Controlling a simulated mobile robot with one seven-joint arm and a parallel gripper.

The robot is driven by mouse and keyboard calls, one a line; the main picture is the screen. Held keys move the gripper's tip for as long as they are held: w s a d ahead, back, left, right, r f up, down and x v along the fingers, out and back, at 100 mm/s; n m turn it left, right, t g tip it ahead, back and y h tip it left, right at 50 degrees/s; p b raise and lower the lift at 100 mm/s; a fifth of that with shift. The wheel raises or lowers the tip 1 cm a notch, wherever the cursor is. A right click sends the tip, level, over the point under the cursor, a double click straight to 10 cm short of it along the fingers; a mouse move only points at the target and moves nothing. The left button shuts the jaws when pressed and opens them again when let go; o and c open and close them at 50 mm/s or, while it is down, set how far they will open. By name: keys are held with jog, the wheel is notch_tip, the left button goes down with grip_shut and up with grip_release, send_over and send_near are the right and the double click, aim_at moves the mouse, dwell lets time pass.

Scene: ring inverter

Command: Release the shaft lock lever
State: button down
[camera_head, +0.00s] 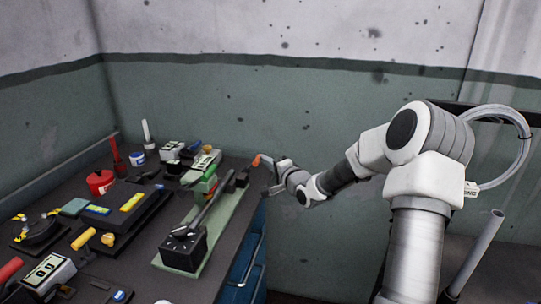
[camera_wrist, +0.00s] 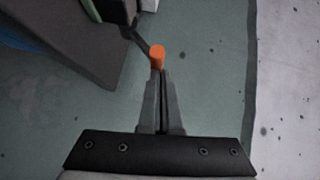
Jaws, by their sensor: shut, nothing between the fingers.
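The shaft lock lever shows as a thin dark rod with an orange knob (camera_wrist: 157,52) at its end. In the head view its orange tip (camera_head: 257,160) stands at the right end of the device on the bench. My gripper (camera_wrist: 160,74) is shut and empty, its two fingers together. In the wrist view the fingertips are right at the orange knob; I cannot tell whether they touch it. In the head view my gripper (camera_head: 272,172) is just right of the orange tip, beyond the bench edge. The shaft (camera_head: 212,203) runs along a green base plate (camera_head: 222,222) from a black block (camera_head: 184,249).
The dark bench (camera_head: 137,269) holds many tools and parts to the left, including a red container (camera_head: 101,182) and a blue-white cup (camera_head: 137,157). Blue drawers (camera_head: 243,262) are below the bench's right edge. The green wall (camera_wrist: 215,80) is behind; free space lies right of the bench.

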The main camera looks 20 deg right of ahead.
aim_at(259, 155)
jog(key=a+r+n+g+p, duration=0.1)
jog(key=w+a+r+n+g+h+p, duration=0.1)
jog(key=p, duration=0.1)
jog(key=shift+w+a+r+g, duration=0.15)
jog(key=shift+w+r+g, duration=0.05)
jog(key=shift+g, duration=0.1)
jog(key=shift+f, duration=0.2)
jog(key=shift+r, duration=0.1)
jog(key=shift+d+r+p, duration=0.2)
jog(key=shift+r+p, duration=0.3)
jog(key=shift+r, duration=0.2)
jog(key=p+v, duration=0.3)
jog(key=v, duration=1.4)
jog(key=shift+s+a+p, duration=0.2)
jog(key=shift+s+p, duration=0.1)
